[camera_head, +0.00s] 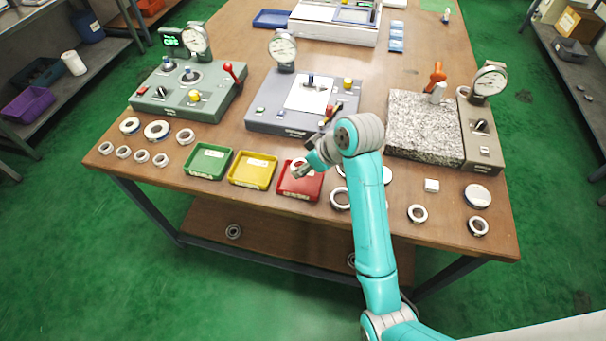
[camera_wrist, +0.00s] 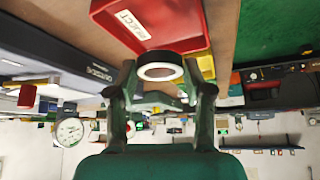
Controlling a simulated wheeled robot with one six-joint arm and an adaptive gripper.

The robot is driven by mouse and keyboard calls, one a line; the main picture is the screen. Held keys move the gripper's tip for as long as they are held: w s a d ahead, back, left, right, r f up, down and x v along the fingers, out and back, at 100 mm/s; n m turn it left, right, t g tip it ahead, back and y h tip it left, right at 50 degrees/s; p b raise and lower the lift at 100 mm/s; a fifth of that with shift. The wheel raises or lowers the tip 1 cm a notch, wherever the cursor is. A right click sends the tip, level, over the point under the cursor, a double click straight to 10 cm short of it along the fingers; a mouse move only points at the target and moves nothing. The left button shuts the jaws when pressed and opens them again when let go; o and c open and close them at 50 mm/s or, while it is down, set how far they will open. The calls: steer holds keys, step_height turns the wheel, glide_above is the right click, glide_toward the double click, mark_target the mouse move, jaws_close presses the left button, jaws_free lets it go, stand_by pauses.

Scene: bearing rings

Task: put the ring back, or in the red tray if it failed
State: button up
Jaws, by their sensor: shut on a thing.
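My gripper (camera_head: 303,171) is over the red tray (camera_head: 290,189) at the front of the table. The red tray (camera_wrist: 190,46) carries a white label reading REJECT and lies just beyond the ring in that view. The ring appears above or at the tray; I cannot tell whether it touches it. In the head view the gripper and wrist cover part of the tray.
A yellow tray (camera_head: 252,183) and a green tray (camera_head: 208,174) stand left of the red one. Loose rings lie at the left and right of the table front. Gauge stations, including a granite block (camera_head: 425,138), stand behind. My arm crosses the table front edge.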

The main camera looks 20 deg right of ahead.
mark_target(299, 180)
steer(key=shift+f, duration=2.65)
steer(key=o, duration=1.1)
steer(key=shift+f, duration=0.15)
steer(key=shift+c, duration=0.2)
